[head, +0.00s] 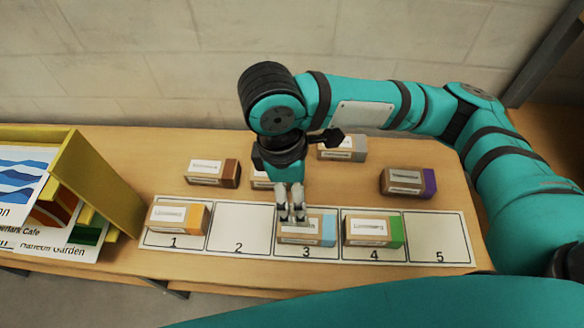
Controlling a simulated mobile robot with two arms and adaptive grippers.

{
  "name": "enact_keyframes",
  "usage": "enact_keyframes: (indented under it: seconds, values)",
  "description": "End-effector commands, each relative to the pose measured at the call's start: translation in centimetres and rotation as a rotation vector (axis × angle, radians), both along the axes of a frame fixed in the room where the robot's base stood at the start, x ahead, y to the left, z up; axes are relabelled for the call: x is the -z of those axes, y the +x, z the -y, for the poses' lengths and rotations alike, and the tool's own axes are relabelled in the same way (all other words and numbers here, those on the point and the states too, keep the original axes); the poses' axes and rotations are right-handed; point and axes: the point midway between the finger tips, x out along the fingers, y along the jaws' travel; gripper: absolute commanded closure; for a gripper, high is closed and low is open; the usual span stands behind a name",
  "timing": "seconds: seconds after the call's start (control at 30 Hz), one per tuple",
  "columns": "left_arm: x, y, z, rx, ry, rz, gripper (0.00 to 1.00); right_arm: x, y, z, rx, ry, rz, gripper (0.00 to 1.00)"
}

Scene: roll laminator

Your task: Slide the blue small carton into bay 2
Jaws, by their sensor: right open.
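The blue small carton (324,230), brown with a light blue end and a white label, lies in bay 3 (306,254). Bay 2 (238,230) is empty, directly left of it. My right gripper (291,217) points down at the left part of the blue carton's back side, its fingers open. Whether the fingers touch the carton cannot be told. My left gripper is not in view.
Bay 5 (437,238) is empty. Behind the bays lie a brown-ended carton (212,172), a purple-ended carton (407,182), a grey-ended carton (343,149) and one partly hidden carton. A yellow rack (100,185) stands left.

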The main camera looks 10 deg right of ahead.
Motion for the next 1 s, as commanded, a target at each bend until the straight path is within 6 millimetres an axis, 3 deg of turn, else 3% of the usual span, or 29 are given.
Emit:
enact_keyframes:
  seconds: [0.17, 0.47, 0.6, 0.83, 1.0]
  values:
    - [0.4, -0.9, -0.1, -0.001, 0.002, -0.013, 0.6, 1.6, -0.2, 0.2, 0.0, 0.001, -0.005, 0.15]
    - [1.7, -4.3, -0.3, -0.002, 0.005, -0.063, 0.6, 7.2, -0.5, 1.0, 0.002, 0.001, -0.006, 0.15]
    - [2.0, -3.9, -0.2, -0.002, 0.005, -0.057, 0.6, 9.9, -0.6, 1.5, 0.003, -0.003, -0.005, 0.15]
    - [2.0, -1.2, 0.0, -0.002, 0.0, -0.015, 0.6, 14.1, -0.8, 2.1, 0.001, -0.002, -0.003, 0.15]
    - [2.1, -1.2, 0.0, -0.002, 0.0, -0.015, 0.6, 16.2, -0.8, 2.4, 0.001, -0.002, -0.001, 0.15]
